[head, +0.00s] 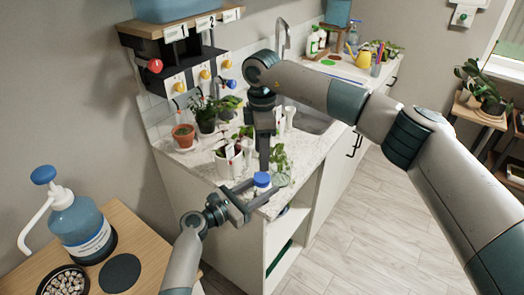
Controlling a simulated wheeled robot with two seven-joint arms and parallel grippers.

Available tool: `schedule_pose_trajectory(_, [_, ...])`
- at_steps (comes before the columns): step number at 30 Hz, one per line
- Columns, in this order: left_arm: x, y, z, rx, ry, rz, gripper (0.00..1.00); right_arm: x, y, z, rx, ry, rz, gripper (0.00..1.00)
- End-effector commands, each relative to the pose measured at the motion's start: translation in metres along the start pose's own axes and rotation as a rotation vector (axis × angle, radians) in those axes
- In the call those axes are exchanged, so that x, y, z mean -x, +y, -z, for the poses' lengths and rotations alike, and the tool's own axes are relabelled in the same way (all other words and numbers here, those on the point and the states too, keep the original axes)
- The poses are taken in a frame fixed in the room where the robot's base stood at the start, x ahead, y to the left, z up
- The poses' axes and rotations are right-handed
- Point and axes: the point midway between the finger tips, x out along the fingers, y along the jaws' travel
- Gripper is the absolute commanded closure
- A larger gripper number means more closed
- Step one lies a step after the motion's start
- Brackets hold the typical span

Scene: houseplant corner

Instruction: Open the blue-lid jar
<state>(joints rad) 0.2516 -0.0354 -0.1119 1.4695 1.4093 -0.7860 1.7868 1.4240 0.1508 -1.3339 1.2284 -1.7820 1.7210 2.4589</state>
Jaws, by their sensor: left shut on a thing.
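The jar with the blue lid (262,179) is near the front corner of the counter, with its lid on. My left gripper (252,190) reaches in from the lower left with its fingers around the jar's body, shut on it. The fingers hide part of the jar's lower body. My right arm comes in from the right and bends down over the counter. Its dark gripper (264,162) points downward just above the blue lid. I see it edge-on, so its finger gap is not clear, and whether it touches the lid is unclear.
Potted plants (184,132) stand on the counter (190,168) behind and left of the jar. A sink (308,118) lies behind. A shelf with coloured knobs (155,65) hangs at the wall. A blue pump bottle (80,228) stands on a wooden table (150,250) at lower left.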

Motion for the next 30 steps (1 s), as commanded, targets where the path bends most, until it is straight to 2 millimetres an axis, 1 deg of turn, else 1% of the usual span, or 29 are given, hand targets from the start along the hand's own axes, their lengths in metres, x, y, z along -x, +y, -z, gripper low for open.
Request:
schedule_pose_trajectory(5, [0.0,0.0,0.001,0.0,0.001,0.0,1.0,-0.013,0.0,0.0,0.0,-0.001,0.002,0.47])
schedule_pose_trajectory(15, [0.0,0.0,0.001,0.0,0.001,0.0,1.0,-0.055,-0.001,0.0,0.001,0.0,0.002,0.47])
schedule_pose_trajectory(19, [0.0,0.0,0.001,0.0,0.001,0.0,1.0,-0.069,-0.001,0.0,0.001,-0.001,0.003,0.47])
schedule_pose_trajectory(24, [0.0,0.0,0.001,0.0,0.001,0.0,1.0,-0.077,0.0,0.0,0.0,0.0,0.0,0.47])
schedule_pose_trajectory(30, [0.0,0.0,0.001,0.0,0.001,0.0,1.0,-0.078,0.0,0.0,0.001,0.0,0.0,0.47])
